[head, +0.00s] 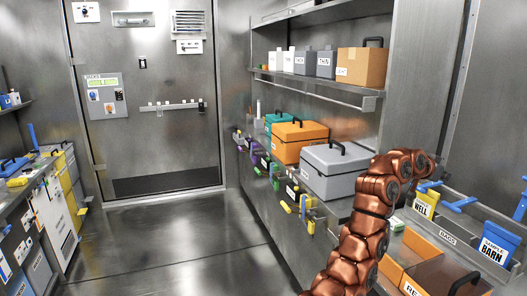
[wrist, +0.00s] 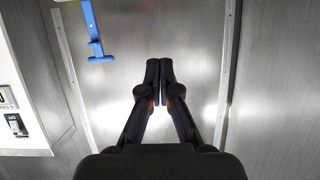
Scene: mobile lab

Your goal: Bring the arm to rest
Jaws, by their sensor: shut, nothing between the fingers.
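My gripper (wrist: 160,82) shows in the wrist view with its two dark fingers together, shut and empty. It points at a bare metal wall panel (wrist: 190,40). In the head view my copper-coloured arm rises at the lower right and bends over to the right at its top. The gripper itself cannot be made out in the head view.
A shelf at right holds grey, orange and teal cases, the grey case (head: 335,170) nearest the arm. A blue handle (wrist: 95,35) hangs in the wrist view. The floor (head: 180,250) is clear.

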